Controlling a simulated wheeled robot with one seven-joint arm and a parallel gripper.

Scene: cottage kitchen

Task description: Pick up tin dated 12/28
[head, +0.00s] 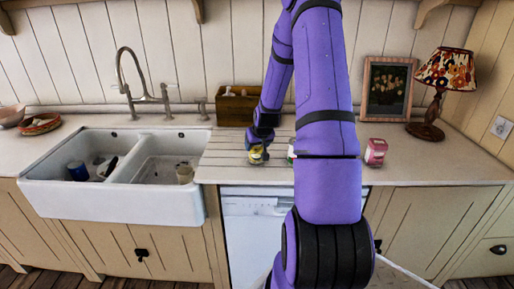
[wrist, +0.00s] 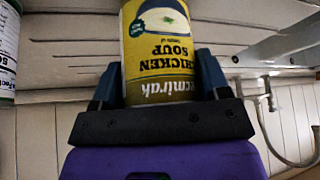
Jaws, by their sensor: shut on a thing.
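A yellow and dark-green chicken soup tin (head: 256,155) is at the front part of the grooved counter, right of the sink. It fills the middle of the wrist view (wrist: 158,45), with its lettering upside down. My gripper (head: 262,138) is shut on this tin, one finger on each side. I cannot tell whether the tin touches the counter. No date is readable on it. A second tin, white and green (head: 291,151), is mostly hidden behind my arm; a tin at the wrist view's left edge (wrist: 8,50) shows part of its label. A pink tin (head: 375,151) stands farther right.
The white double sink (head: 110,196) is to the left, with a dark blue cup (head: 78,171) and a beige cup (head: 185,173) inside. A wooden box (head: 238,106) stands behind the held tin. A framed picture and a lamp (head: 436,85) stand back right.

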